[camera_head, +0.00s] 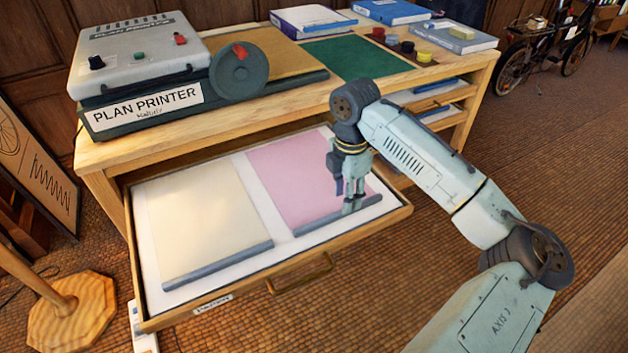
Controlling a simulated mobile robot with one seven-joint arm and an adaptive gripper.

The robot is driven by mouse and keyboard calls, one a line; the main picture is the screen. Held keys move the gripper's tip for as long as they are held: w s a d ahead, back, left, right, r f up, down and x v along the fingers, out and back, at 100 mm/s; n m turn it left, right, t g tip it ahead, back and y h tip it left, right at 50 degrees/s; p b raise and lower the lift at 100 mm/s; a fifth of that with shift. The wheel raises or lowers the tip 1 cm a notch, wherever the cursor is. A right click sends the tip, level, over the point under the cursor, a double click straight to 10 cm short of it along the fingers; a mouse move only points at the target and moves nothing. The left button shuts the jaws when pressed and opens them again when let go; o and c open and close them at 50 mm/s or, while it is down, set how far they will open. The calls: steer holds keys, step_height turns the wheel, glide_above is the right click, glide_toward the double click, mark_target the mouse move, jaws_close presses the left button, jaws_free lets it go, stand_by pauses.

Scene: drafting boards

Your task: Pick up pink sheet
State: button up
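The pink sheet (290,180) lies flat in the right half of an open drawer (395,217) under the table. It has a grey bar (325,218) along its front edge. My gripper (348,208) points down over the front right part of the pink sheet, at or just above the grey bar. My arm reaches in from the right and hides part of the sheet's right side. The fingers are small here, and I cannot tell whether they touch the bar or hold it.
A cream sheet (200,215) with a grey bar lies left of the pink one. The drawer has raised wooden edges and a front handle (300,275). Above it, the table carries a plan printer (140,70), a green mat (358,58), colored pots and books.

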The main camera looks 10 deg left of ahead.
mark_target(340, 212)
steer(key=f, duration=0.3)
steer(key=f+p, duration=0.1)
steer(key=f, duration=0.1)
steer(key=shift+w+a+f, duration=0.2)
steer(key=shift+a+f, duration=0.1)
steer(key=shift+a, duration=0.1)
steer(key=shift+c, duration=0.2)
jaws_close()
